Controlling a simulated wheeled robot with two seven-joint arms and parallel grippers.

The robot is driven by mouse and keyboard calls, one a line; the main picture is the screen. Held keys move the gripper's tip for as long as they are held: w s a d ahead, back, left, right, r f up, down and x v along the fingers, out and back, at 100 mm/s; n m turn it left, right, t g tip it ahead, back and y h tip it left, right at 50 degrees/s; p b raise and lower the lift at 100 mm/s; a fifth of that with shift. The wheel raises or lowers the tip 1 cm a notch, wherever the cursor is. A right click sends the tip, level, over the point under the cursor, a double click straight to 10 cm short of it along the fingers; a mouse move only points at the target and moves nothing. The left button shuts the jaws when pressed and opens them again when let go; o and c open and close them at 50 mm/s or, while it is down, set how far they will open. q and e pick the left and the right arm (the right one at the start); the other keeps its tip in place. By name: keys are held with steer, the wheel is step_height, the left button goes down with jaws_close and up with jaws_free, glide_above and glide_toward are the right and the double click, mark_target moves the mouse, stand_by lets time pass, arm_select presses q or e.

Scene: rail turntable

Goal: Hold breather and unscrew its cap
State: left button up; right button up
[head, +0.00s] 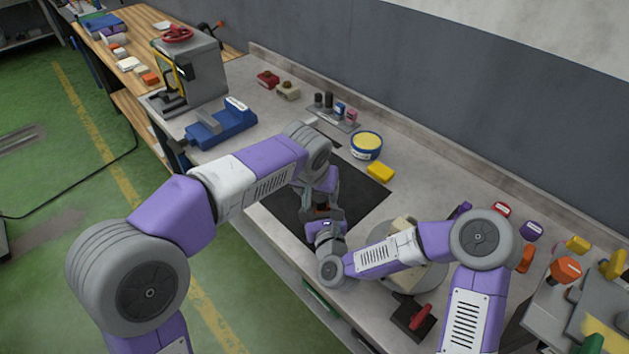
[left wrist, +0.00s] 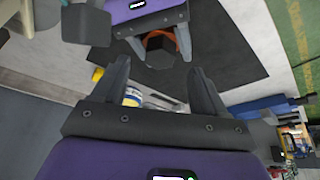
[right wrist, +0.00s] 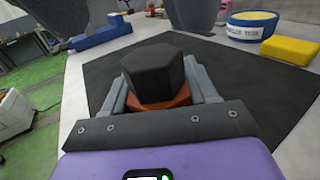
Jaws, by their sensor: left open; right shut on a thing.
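The breather has a black six-sided cap (right wrist: 154,72) on an orange-brown body (right wrist: 160,104). In the right wrist view it stands between the fingers of my right gripper (right wrist: 162,92), which is shut on the body below the cap. The left wrist view also shows the cap (left wrist: 160,58) and part of an orange rim, in front of my left gripper (left wrist: 160,82). The left gripper is open, its fingers apart with nothing between them. In the head view both grippers meet over the black mat (head: 364,184), and the arms mostly hide the breather.
A blue vise (head: 222,125) stands on the bench to the left. A blue-and-yellow tub (head: 366,146) and a yellow block (head: 381,172) lie behind the mat. A round turntable (head: 428,276) sits right, partly behind my right arm. The mat's right part is clear.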

mark_target(320, 198)
arm_select(q)
steer(key=shift+x, duration=2.15)
steer(key=c, duration=1.2)
steer(key=n, duration=0.1)
steer(key=n+y, duration=0.1)
steer(key=n, duration=0.1)
steer(key=shift+d+n, duration=0.3)
steer(key=shift+n+y, duration=0.7)
steer(key=shift+n, duration=0.5)
